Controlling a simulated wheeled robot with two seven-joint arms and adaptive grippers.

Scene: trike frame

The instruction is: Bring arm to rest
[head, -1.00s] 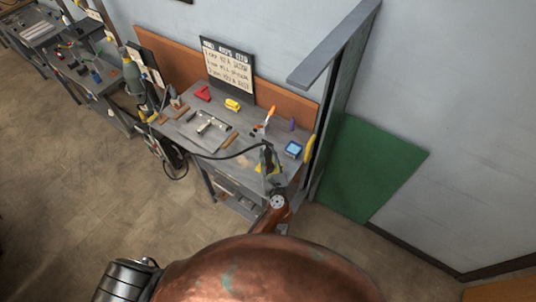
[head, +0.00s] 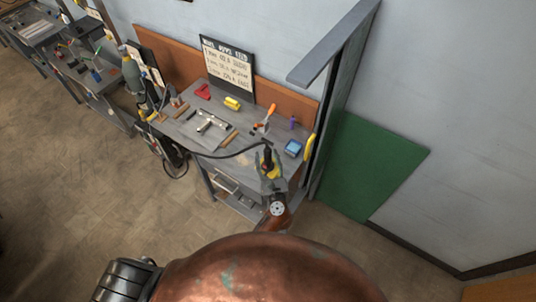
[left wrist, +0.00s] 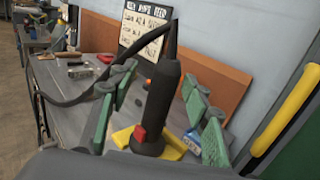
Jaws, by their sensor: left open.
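My left gripper (head: 269,170) is at the front right of the workbench (head: 222,172). Its green fingers (left wrist: 158,76) are open, one on each side of a black handheld tool (left wrist: 157,108), with a visible gap. The tool has a red switch and a small orange light. It stands nearly upright at a yellow base (left wrist: 170,148), and a black cable (left wrist: 72,98) runs from it to the left. The tool also shows in the head view (head: 267,154). My right gripper is not in view.
A blue-screened device (head: 293,148) and an orange-handled tool (head: 268,114) lie near the gripper. A yellow bar (head: 309,148) is on the post (head: 335,110) at the right. A sign (head: 228,66) stands at the back. Floor to the left is clear.

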